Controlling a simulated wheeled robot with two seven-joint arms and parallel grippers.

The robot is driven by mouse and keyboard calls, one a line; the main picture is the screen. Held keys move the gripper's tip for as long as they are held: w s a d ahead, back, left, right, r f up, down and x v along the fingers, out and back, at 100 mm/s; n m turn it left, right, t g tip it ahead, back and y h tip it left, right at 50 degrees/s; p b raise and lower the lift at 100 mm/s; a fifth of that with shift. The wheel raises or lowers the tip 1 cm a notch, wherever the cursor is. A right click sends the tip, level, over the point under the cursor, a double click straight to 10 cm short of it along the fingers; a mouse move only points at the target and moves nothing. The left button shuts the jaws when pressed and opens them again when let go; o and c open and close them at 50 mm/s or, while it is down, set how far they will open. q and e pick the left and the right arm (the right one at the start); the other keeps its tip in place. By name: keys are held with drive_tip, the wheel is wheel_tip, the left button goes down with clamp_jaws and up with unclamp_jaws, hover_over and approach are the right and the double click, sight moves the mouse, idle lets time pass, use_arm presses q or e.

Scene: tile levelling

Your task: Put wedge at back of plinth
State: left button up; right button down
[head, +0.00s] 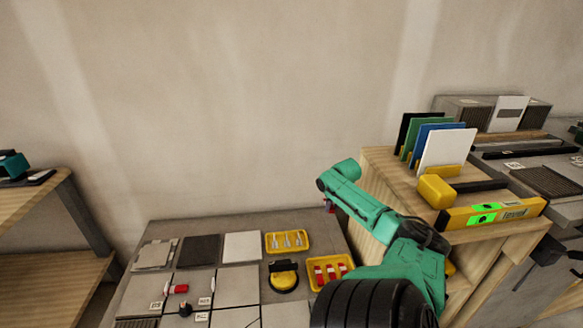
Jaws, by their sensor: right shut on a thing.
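My right arm reaches up from the bottom, and its gripper (329,206) hangs over the back right of the grey worktable. It is shut on a small, mostly hidden thing; a bit of red shows there, perhaps a red wedge. Several red and white wedges (330,273) lie in a yellow tray below it. Another red and white piece (179,289) lies among the tiles at the left. I cannot tell for sure which thing is the plinth. My left gripper is not in view.
The worktable holds tiles (242,246), a yellow tray of pale pieces (286,241) and a yellow-black tool (284,277). At the right, a wooden stand (380,185) carries coloured boards (447,148), a yellow block (437,191) and a spirit level (492,213). A wooden shelf (35,205) stands left.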

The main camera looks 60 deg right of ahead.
wheel_tip(320, 180, down, 5)
drive_tip(key=b, duration=0.2)
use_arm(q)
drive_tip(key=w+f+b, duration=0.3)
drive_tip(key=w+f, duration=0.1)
use_arm(e)
hover_over(325, 248)
drive_tip(key=s+a, duration=0.1)
wheel_tip(325, 248, down, 6)
wheel_tip(325, 248, down, 5)
drive_tip(key=b, duration=0.2)
drive_tip(key=shift+r+b, duration=0.15)
drive_tip(key=shift+b, duration=0.25)
wheel_tip(325, 248, down, 4)
drive_tip(key=b, duration=0.3)
drive_tip(key=shift+f, duration=0.2)
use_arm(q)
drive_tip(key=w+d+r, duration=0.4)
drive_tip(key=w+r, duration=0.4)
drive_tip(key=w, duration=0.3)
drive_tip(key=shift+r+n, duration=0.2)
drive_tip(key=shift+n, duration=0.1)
use_arm(e)
drive_tip(key=shift+a, duration=0.1)
